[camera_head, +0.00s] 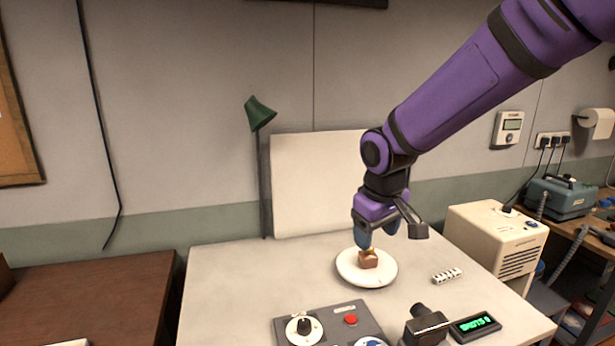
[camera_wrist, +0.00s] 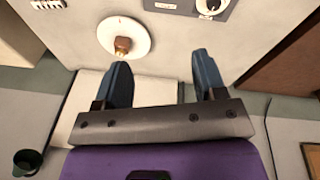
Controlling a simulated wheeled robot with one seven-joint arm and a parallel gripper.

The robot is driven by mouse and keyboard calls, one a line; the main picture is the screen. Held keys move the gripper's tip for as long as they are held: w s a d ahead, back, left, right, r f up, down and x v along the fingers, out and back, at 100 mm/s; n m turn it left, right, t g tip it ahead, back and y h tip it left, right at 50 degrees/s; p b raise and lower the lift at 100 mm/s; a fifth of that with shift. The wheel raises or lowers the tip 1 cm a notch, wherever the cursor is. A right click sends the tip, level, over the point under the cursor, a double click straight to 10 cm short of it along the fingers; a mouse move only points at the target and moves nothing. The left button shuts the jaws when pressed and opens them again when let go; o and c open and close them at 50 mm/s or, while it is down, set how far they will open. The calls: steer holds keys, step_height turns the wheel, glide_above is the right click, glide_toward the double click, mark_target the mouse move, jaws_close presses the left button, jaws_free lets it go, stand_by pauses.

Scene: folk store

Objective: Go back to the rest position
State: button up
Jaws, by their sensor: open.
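My gripper (camera_head: 376,236) is at the end of my purple arm, above the pale table (camera_head: 230,285) near its back. In the wrist view my gripper (camera_wrist: 166,82) shows two blue fingers spread apart with nothing between them. A white round plate (camera_head: 350,279) lies on the table, and a small brown block-like object (camera_head: 368,260) with a golden top sits on it. In the head view the fingers overlap the area just behind the object; the exact gap is unclear.
A grey control panel (camera_head: 338,318) with a knob and red button, a black device (camera_head: 426,326), a green-lit display (camera_head: 475,325) and a white strip (camera_head: 447,276) lie on the table. A green lamp (camera_head: 259,113) and white board (camera_head: 310,180) stand behind. A beige box (camera_head: 490,240) is at right.

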steer(key=s+d+r+m+t, duration=0.2)
steer(key=s+d+r+m, duration=0.1)
steer(key=s+d+r, duration=0.75)
steer(key=s+d+m, duration=0.1)
steer(key=s+d, duration=0.2)
steer(key=s, duration=0.3)
steer(key=s+d+r+m+t, duration=0.1)
steer(key=s+d+m, duration=0.1)
steer(key=s, duration=0.4)
steer(key=shift+s+d, duration=0.4)
steer(key=shift+d, duration=0.35)
stand_by(0.3)
